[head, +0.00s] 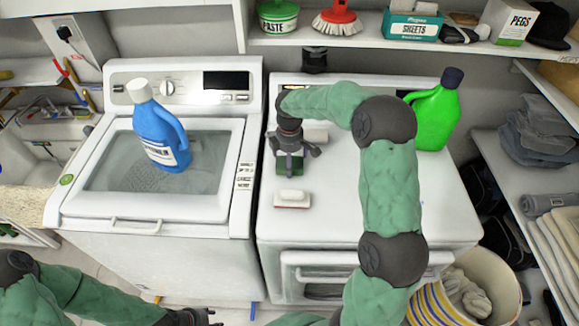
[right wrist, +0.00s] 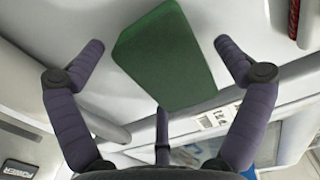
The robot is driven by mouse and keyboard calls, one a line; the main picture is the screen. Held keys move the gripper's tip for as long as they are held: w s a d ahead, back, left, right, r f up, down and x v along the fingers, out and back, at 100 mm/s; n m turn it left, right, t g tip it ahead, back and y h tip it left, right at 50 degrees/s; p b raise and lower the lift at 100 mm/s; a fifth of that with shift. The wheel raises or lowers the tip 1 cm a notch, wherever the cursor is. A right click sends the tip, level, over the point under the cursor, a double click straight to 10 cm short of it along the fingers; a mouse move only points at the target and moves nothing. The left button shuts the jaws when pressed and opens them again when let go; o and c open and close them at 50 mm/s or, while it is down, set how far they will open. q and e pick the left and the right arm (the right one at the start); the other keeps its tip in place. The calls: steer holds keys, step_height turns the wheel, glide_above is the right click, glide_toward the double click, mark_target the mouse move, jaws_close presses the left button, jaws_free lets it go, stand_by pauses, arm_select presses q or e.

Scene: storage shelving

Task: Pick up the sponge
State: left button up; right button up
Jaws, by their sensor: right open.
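The green sponge (head: 289,167) lies on top of the white right-hand machine, partly hidden under my right gripper (head: 294,153). In the right wrist view the sponge (right wrist: 166,58) shows as a green block between the spread fingers of my right gripper (right wrist: 160,44). The fingers are open, one on each side of it, with visible gaps. My left gripper (head: 197,317) is low in the head view, cut off by the bottom edge, away from the sponge; its fingers are not clear enough to judge.
A white and red brush-like block (head: 292,199) lies just in front of the sponge. A green bottle (head: 436,112) stands at the machine's back right. A blue bottle (head: 158,130) stands on the left washer (head: 233,213). A shelf (head: 340,44) with containers overhangs the back.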

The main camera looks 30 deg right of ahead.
steer(key=shift+r, duration=0.1)
steer(key=c, duration=0.7)
steer(key=shift+o, duration=0.2)
steer(key=shift+r, duration=0.8)
steer(key=s+a+r+p, duration=0.1)
steer(key=s+a+r, duration=0.2)
steer(key=s+a+r+p, duration=0.1)
steer(key=s+a+r, duration=0.2)
steer(key=s+r, duration=0.1)
steer(key=s+a+r+p, duration=0.1)
steer(key=s+a+r, duration=0.2)
steer(key=r, duration=0.1)
steer(key=shift+s+r, duration=0.2)
steer(key=shift+s, duration=0.2)
